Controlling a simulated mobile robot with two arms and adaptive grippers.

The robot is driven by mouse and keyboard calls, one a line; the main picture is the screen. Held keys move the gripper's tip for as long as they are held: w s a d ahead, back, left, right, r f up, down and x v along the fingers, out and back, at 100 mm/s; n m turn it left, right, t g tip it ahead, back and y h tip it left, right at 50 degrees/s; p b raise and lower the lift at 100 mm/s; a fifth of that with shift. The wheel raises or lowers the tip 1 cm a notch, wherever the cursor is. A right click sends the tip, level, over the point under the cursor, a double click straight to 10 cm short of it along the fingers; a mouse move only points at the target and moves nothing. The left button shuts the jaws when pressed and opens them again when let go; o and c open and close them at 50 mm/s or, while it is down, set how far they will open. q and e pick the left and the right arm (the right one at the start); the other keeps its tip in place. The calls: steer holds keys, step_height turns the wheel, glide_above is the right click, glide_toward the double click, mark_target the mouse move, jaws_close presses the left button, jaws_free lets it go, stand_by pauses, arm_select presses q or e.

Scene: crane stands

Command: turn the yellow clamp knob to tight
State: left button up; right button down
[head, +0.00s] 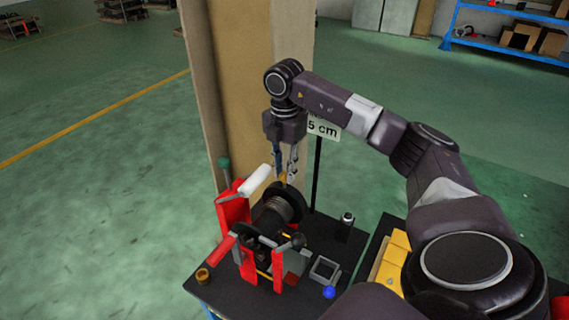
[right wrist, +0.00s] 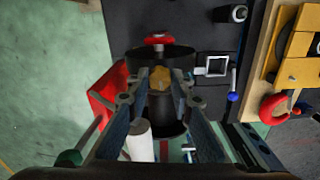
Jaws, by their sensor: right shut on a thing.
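The yellow clamp knob (head: 282,178) sits on top of the dark winch drum (head: 275,212) on the black stand. In the right wrist view the knob (right wrist: 161,79) shows as a small faceted yellow piece between the fingertips. My right gripper (head: 285,176) points down from above and is shut on the knob; it also shows in the right wrist view (right wrist: 160,76). The fingers hide part of the knob in the head view. I cannot read a tight mark or the knob's angle. My left gripper is not in view.
A white crank handle (head: 255,180) and a red bracket (head: 233,208) stand left of the drum. A green ball (head: 224,162) tops a lever by the tall board (head: 240,90). Yellow blocks (head: 392,255) lie at the right. A grey square frame (head: 325,269) sits at the front.

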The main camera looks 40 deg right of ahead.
mark_target(285, 174)
steer(key=shift+r+m, duration=0.1)
steer(key=shift+m, duration=0.5)
steer(key=c, duration=1.7)
jaws_free()
step_height(285, 174, up, 12)
steer(key=shift+f, duration=0.1)
